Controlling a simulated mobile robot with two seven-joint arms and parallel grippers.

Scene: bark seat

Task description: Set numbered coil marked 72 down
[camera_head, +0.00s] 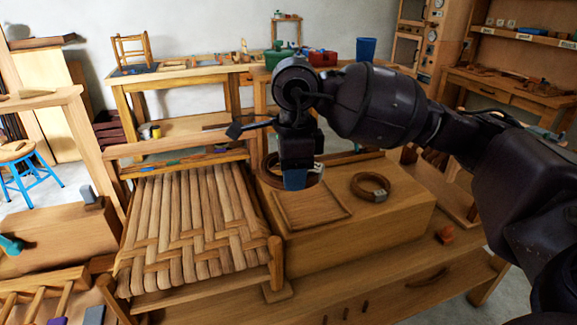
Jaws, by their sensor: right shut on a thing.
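My right gripper (296,184) comes in from the right and points down over the wooden box top beside the woven seat. It is shut on a brown coil (268,174) with a pale tag, partly hidden behind the fingers. Whether this coil touches the surface below, I cannot tell. A second brown coil (361,191) with a pale tag lies flat on the box top to the right. Numbers on the tags are too small to read. A shallow square wooden tray (322,219) lies below and in front of the gripper. My left gripper is out of view.
The woven bark seat (190,220) in its wooden frame stands left of the box (350,235). The box top right of the second coil is clear.

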